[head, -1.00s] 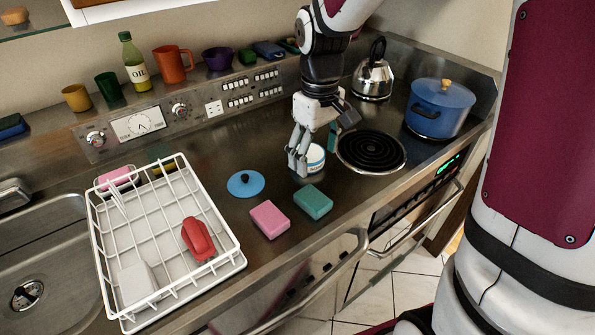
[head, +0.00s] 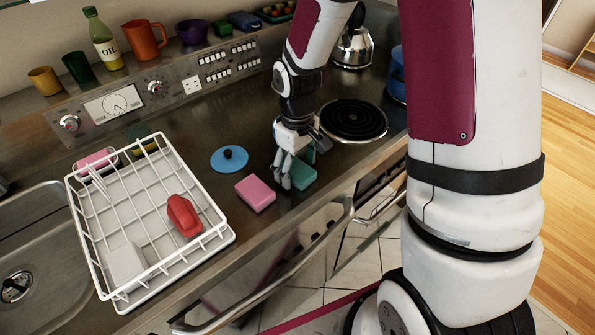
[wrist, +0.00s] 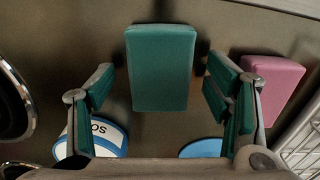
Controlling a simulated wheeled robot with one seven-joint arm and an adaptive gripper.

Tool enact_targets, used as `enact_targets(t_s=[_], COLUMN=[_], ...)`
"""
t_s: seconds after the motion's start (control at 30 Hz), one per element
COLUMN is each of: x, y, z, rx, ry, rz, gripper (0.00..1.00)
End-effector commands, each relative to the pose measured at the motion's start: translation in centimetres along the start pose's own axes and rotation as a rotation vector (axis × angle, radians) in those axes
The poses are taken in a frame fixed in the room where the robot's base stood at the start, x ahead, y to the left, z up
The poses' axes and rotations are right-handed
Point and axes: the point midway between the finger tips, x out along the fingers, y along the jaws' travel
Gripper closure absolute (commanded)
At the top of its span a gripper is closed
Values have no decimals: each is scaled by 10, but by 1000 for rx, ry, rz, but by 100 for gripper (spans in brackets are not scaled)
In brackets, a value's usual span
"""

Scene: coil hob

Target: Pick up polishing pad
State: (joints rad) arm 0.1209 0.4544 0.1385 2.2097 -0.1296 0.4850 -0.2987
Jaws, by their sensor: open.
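A green block-shaped pad (head: 304,174) lies on the metal counter near its front edge. A pink block of similar shape (head: 255,193) lies to its left, apart from it. My gripper (head: 293,170) is over the green pad, partly covering it in the head view. In the wrist view the green pad (wrist: 161,75) shows centred between my spread, empty fingers (wrist: 160,82). The pink block (wrist: 272,85) is outside the fingers on the right. Whether the fingers touch the green pad cannot be told.
A blue disc with a knob (head: 229,159) lies left of my gripper. A white tub (wrist: 103,132) shows in the wrist view. The white dish rack (head: 150,262) holds a red item (head: 184,216). The coil burner (head: 353,120) is behind to the right.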

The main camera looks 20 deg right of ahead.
Motion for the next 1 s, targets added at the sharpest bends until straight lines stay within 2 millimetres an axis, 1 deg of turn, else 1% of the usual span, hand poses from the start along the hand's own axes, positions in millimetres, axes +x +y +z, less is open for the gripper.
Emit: enact_targets(t_s=[0.1,0.27,0.3,0.37,0.4,0.47,0.5,0.87,1.0], x=[5,5,5,5,5,5,5,4,-3], y=[0,0,0,0,0,0,0,0,0], z=[0,0,0,0,0,0,0,0,-1], rx=[0,0,0,0,0,0,0,0,1], ry=[0,1,1,1,1,1,1,1,2], rz=[0,0,0,0,0,0,0,0,1], gripper=[28,28,31,44,53,67,76,76,76])
